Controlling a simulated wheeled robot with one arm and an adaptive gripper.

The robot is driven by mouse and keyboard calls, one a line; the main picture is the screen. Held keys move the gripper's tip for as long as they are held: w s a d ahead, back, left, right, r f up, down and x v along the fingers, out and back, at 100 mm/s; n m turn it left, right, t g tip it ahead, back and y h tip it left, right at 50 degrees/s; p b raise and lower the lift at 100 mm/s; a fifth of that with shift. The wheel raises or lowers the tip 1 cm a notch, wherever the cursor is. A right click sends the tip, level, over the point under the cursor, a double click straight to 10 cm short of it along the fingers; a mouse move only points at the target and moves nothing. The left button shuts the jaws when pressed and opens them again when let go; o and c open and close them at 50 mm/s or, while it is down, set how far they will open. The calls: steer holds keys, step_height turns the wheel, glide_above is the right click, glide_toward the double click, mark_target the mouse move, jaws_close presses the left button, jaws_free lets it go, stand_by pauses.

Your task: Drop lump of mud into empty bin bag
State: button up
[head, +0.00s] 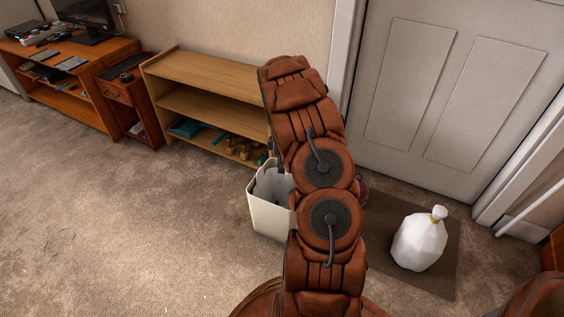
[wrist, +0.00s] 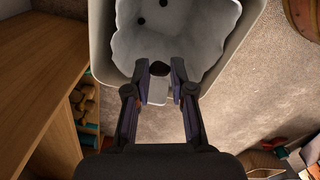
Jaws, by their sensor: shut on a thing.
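My gripper (wrist: 160,80) is shut on a small dark lump of mud (wrist: 160,69), held between its fingertips in the wrist view. The fingertips and lump show against the pale bin bag (wrist: 190,35), which lines an open bin (wrist: 98,45). Two small dark pieces (wrist: 141,21) show inside the bag. In the head view the white bin (head: 266,218) stands on the carpet with the grey bag (head: 270,188) in it, partly behind my arm. My arm mostly hides the gripper there, and the lump cannot be seen.
A wooden shelf unit (head: 205,70) stands behind the bin, close on the left in the wrist view. A tied white bag (head: 418,243) sits on a dark mat (head: 440,280) before the door (head: 450,80). The carpet at left is open.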

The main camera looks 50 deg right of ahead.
steer(key=shift+f+b, duration=0.3)
steer(key=shift+f, duration=0.7)
steer(key=o, duration=0.8)
steer(key=shift+r, duration=0.1)
steer(key=shift+r, duration=5.95)
